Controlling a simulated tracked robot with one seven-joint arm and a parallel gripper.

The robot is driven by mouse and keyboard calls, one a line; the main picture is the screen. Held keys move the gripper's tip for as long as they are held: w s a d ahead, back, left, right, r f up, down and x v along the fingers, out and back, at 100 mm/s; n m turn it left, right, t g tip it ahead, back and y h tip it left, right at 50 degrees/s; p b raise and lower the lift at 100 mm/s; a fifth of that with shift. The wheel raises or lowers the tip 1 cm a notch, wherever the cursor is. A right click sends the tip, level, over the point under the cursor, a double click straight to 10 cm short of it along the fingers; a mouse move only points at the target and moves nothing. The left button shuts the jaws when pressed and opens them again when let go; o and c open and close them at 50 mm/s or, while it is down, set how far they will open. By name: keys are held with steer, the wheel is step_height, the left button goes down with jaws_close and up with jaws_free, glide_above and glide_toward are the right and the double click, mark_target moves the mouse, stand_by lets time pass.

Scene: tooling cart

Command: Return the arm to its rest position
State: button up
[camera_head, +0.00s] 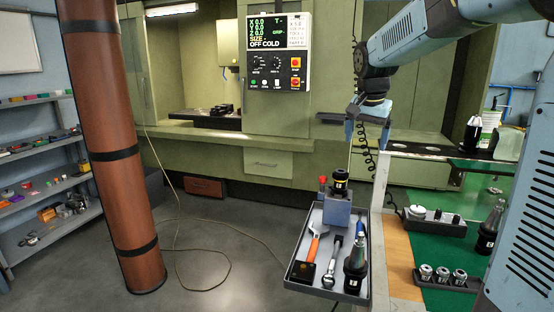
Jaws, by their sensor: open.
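My gripper (367,131) hangs from my arm in the upper right of the head view. Its fingers point down and stand apart, with nothing visible between them. It is above and slightly right of the grey tray (302,293), well clear of it. The tray holds a blue-grey block with a black holder (340,185) on it, an orange-handled wrench (313,247), a ratchet (332,262) and a dark tool holder (356,265). My arm comes in from the right edge, bent above the cart.
A bench with a green mat (450,240) stands at right, bearing tool holders and a rack of collets (443,276). A green machine with a control panel (279,52) fills the back. A brown column (112,150) stands left, shelves (45,165) behind it. Floor between is clear except a cable.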

steer(key=s+f+n+t, duration=0.1)
steer(key=s+f+n, duration=0.1)
steer(key=s, duration=1.2)
steer(key=s+f+n+t+y, duration=0.1)
steer(key=s+f+n, duration=0.2)
steer(key=s, duration=1.2)
steer(key=shift+a+f+n, duration=0.3)
steer(key=shift+a+n, duration=0.05)
steer(key=shift+n, duration=0.55)
